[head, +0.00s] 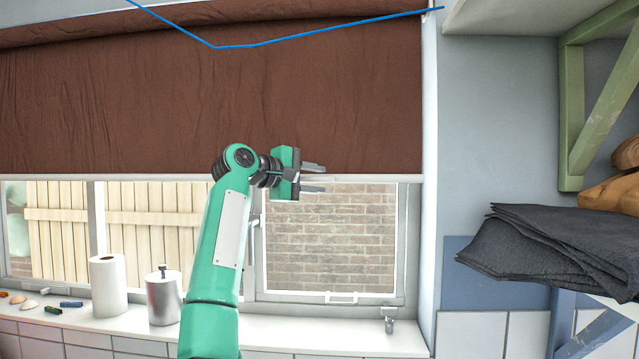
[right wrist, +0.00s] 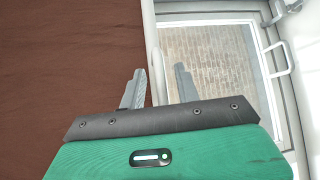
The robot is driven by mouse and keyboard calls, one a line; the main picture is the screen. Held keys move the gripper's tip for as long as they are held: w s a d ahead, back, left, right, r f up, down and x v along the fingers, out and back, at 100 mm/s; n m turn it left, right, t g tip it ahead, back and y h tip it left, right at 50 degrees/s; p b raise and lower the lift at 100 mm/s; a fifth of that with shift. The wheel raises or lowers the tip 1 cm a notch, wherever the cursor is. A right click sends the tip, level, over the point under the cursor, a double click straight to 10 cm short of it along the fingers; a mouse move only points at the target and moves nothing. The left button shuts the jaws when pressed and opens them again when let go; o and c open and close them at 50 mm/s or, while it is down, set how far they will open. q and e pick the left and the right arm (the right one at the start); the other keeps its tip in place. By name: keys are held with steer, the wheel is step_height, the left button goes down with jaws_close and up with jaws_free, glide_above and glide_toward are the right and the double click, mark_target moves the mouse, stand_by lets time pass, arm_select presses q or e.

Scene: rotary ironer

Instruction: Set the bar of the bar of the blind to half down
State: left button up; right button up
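The brown blind (head: 200,100) hangs over the upper part of the window. Its pale bar (head: 372,178) runs level along the blind's lower edge, with bare glass below. My right gripper (head: 322,178) is at the bar, right of the window's middle, one finger above the bar's line and one below. In the right wrist view the gripper (right wrist: 158,85) has its fingers apart, with the bar (right wrist: 149,40) running between them. A gap shows beside the bar, so the fingers are not closed on it. My left gripper is not in view.
A paper roll (head: 108,286) and a metal canister (head: 164,297) stand on the sill (head: 290,325). A window handle (right wrist: 279,59) is near the right gripper. Dark folded cloth (head: 550,250) and a green bracket (head: 572,120) are at right. A thin blue line (head: 330,30) crosses the blind's top.

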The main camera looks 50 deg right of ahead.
steer(key=w+a+r+b, duration=0.1)
steer(key=a+b, duration=0.2)
steer(key=a, duration=0.9)
steer(key=shift+w+r, duration=0.2)
steer(key=shift+r, duration=0.2)
